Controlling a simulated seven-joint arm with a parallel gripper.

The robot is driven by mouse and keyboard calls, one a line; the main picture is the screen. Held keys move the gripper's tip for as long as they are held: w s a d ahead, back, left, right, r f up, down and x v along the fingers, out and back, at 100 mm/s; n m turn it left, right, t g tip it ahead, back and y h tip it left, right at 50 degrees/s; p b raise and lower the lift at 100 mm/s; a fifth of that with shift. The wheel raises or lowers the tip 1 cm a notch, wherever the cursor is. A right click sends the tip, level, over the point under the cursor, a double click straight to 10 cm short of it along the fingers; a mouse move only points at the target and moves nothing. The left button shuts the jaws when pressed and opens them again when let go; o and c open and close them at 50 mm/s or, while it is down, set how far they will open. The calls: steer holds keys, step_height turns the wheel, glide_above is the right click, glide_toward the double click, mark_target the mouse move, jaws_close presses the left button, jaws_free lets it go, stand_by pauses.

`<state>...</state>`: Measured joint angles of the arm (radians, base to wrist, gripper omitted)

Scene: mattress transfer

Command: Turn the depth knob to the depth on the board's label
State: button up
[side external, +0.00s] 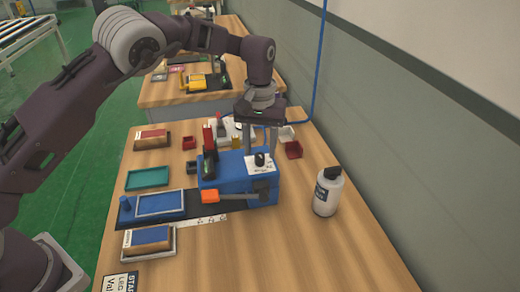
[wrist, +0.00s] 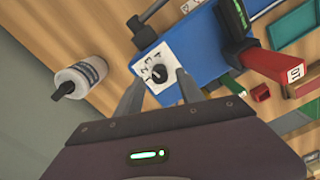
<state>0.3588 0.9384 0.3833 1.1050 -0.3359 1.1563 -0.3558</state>
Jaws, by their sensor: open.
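The depth knob (side external: 259,159) is small and black, on a white dial plate with dark marks on the blue machine (side external: 225,175). In the wrist view the knob (wrist: 158,73) lies between my two fingertips; its setting is too small to read surely. My gripper (side external: 262,146) points down just above the knob, fingers spread on either side; in the wrist view my gripper (wrist: 160,78) shows an empty gap around it. Contact cannot be told. A red block (wrist: 285,70) bears a white label with dark characters, too small to read surely.
A white bottle with a black cap (side external: 327,192) stands right of the machine. An orange-tipped lever (side external: 212,197) sticks out in front. A green tray (side external: 148,178), a blue-framed tray (side external: 160,203) and a wooden block in a tray (side external: 148,240) lie left. The table's front right is clear.

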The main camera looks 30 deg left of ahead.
mark_target(260, 155)
step_height(260, 155, up, 6)
steer(key=shift+f, duration=0.1)
